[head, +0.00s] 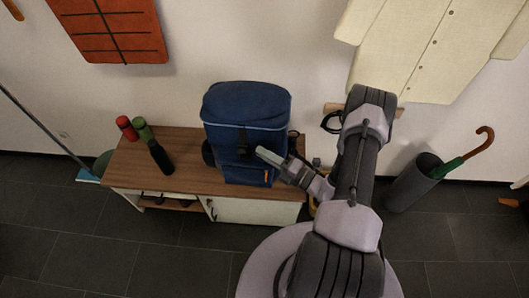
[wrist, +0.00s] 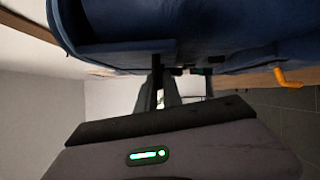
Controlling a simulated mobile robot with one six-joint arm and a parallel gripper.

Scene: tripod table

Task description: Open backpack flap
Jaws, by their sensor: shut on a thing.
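The blue backpack (head: 246,103) stands upright on the wooden cabinet top, its top flap lying down over the front with a pale edge line. A dark strap with a buckle (head: 242,139) hangs from the middle of the flap. My gripper (head: 259,151) reaches in from the right, at the backpack's front just below the flap edge. In the wrist view the backpack (wrist: 200,25) fills the top, and my gripper's fingers (wrist: 160,90) are closed around a dark strap-like piece at the flap. The exact contact is dark and partly hidden.
An umbrella stand (head: 411,182) is at the right. The dark floor in front is clear.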

